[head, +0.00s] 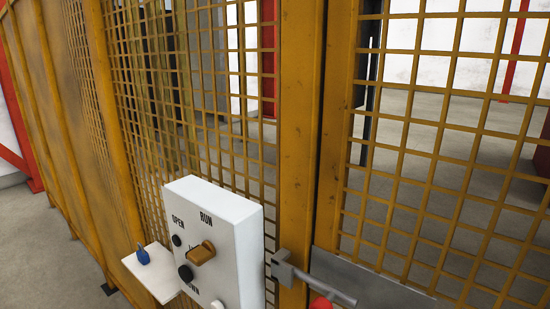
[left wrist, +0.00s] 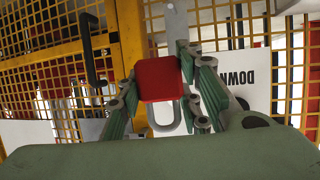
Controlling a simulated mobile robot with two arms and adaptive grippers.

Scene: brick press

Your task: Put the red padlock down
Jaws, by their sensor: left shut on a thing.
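The red padlock (left wrist: 158,78) is between the green-padded fingers of my left gripper (left wrist: 163,86) in the left wrist view. The gripper is shut on it, and its grey shackle (left wrist: 160,124) shows below the red body. In the head view a small part of the red padlock (head: 321,303) shows at the bottom edge, just below the grey bolt (head: 328,289) of the gate latch. The rest of it is cut off there. No gripper shows in the head view, and my right gripper is in neither view.
A white control box (head: 218,232) with an orange knob (head: 202,252) and black buttons is on the yellow mesh fence (head: 300,120). A small white shelf (head: 160,280) left of the box holds a blue object (head: 143,254). Bare shelf surface shows in front of it.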

